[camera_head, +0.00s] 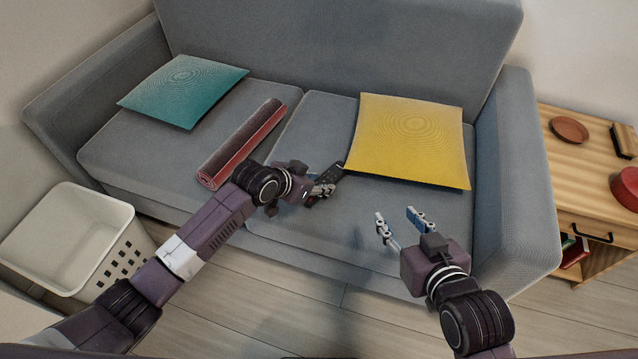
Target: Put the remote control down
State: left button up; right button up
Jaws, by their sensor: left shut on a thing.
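The remote control (334,174) is a small, slim dark object over the middle of the grey sofa seat, left of the yellow cushion. My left gripper (322,190) is shut on its near end. The fingers hide part of the remote, and I cannot tell whether it touches the seat. My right gripper (402,222) is open and empty in front of the sofa's right seat, with its two fingertips apart.
The sofa (320,130) holds a teal cushion (184,90), a rolled red blanket (243,143) and a yellow cushion (410,140). A white basket (75,250) stands at left. A wooden side table (590,190) at right bears a brown dish (569,130) and a red object (626,187).

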pick_arm(q)
jog(key=shift+f, duration=0.15)
jog(key=o, duration=1.2)
